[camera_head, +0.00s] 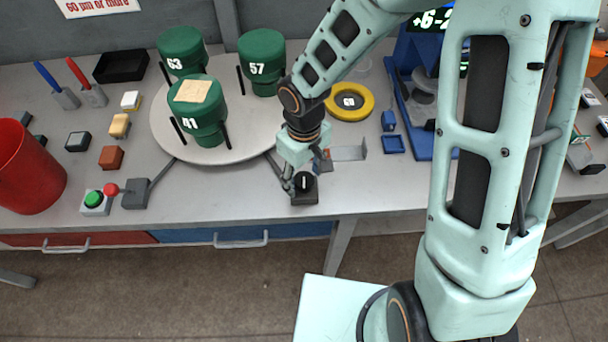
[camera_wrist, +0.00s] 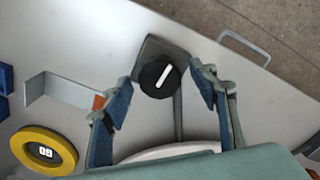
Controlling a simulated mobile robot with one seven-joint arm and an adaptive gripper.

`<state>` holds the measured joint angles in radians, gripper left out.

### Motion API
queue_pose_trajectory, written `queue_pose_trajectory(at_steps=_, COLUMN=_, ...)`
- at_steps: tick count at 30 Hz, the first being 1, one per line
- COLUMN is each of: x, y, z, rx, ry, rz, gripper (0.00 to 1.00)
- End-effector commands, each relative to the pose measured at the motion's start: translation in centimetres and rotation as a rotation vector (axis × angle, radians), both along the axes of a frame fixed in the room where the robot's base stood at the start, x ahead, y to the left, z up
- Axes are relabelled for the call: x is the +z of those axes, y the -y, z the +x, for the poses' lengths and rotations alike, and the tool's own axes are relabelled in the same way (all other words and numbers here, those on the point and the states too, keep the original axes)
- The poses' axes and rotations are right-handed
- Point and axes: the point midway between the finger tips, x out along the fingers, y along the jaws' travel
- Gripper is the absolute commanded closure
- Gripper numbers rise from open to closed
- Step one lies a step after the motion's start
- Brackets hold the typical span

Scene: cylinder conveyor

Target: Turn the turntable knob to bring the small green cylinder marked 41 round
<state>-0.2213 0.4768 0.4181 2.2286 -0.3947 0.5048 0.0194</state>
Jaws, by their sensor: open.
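The white turntable (camera_head: 240,148) carries green cylinders. The one whose label reads like 41 (camera_head: 206,138) stands at its front left with a tan note on top. Cylinders marked 63 (camera_head: 182,52) and 57 or 67 (camera_head: 262,64) stand behind it. The black knob (camera_head: 304,182) with a white line sits on a grey block at the table's front edge; it also shows in the wrist view (camera_wrist: 158,78). My gripper (camera_head: 299,178) is over the knob. In the wrist view my open gripper (camera_wrist: 164,90) has one finger on each side of it, with visible gaps.
A red bin (camera_head: 28,170), a green button box (camera_head: 95,202) and several small blocks are at the left. A yellow ring (camera_head: 369,103), a metal bracket (camera_head: 350,153) and a blue stand (camera_head: 440,140) are to the right. Dark posts stand around the cylinders.

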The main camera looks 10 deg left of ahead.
Motion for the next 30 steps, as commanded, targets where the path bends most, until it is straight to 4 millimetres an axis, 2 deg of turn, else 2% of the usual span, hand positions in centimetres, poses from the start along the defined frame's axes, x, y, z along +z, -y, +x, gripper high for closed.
queue_pose_trajectory(at_steps=3, x=0.02, y=0.01, z=-0.01, rx=0.0, ry=0.0, rz=0.0, gripper=0.47)
queue_pose_trajectory(at_steps=14, x=0.04, y=-0.01, z=-0.01, rx=0.0, ry=0.0, rz=0.0, gripper=0.86)
queue_pose_trajectory(at_steps=24, x=0.05, y=-0.01, z=0.01, rx=0.095, ry=0.0, rz=0.0, gripper=0.88)
queue_pose_trajectory(at_steps=30, x=0.05, y=-0.02, z=0.01, rx=0.096, ry=0.0, rz=0.0, gripper=0.88)
